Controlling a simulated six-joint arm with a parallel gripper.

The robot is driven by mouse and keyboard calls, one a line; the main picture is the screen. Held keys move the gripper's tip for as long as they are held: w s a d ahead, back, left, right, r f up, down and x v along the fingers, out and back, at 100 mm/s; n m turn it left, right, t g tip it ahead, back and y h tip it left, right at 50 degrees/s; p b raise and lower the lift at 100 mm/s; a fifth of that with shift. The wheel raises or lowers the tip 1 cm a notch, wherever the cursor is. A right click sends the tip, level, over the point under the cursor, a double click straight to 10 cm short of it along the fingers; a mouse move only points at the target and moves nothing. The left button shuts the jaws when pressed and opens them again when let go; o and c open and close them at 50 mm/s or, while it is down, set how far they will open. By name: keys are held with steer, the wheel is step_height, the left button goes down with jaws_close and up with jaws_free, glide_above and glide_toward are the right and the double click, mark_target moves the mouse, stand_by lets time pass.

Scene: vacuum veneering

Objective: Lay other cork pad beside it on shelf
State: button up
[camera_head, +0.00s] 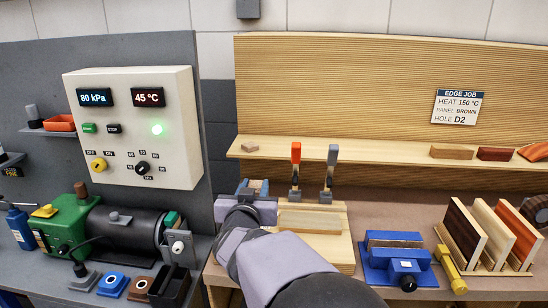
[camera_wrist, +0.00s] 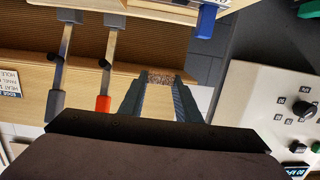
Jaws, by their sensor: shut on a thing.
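One cork pad (camera_head: 249,147) lies near the left end of the long wooden shelf (camera_head: 350,150) on the back panel. My gripper (camera_head: 254,186) is below and in front of that end of the shelf, left of the two clamp levers. In the wrist view, my gripper (camera_wrist: 160,92) is shut on a speckled brown cork pad (camera_wrist: 160,77), held between the fingertips. In the head view, the held pad is mostly hidden by my gripper. The held pad is apart from the pad on the shelf.
An orange-tipped lever (camera_head: 296,155) and a grey-tipped lever (camera_head: 332,157) stand upright before the shelf, just right of my gripper. The control box (camera_head: 130,125) is to the left. Edge strips (camera_head: 452,152) lie on the shelf's right part; its middle is clear.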

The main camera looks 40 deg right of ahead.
steer(key=w+a+r+n+t+y+p, duration=0.1)
steer(key=w+a+n+t+y+p, duration=0.2)
steer(key=a+p, duration=0.8)
steer(key=a+r+n+t+y+p, duration=0.15)
steer(key=a+n+y+p, duration=0.4)
steer(key=p, duration=0.85)
step_height(320, 180, up, 12)
steer(key=m+g+h+b, duration=0.7)
steer(key=m+g+h, duration=0.3)
steer(key=m+h, duration=0.25)
glide_above(274, 153)
steer(key=shift+m+g, duration=0.25)
steer(key=shift+m, duration=0.25)
steer(key=shift+f+p, duration=1.15)
steer(key=shift+f, duration=3.8)
steer(key=shift+f, duration=0.1)
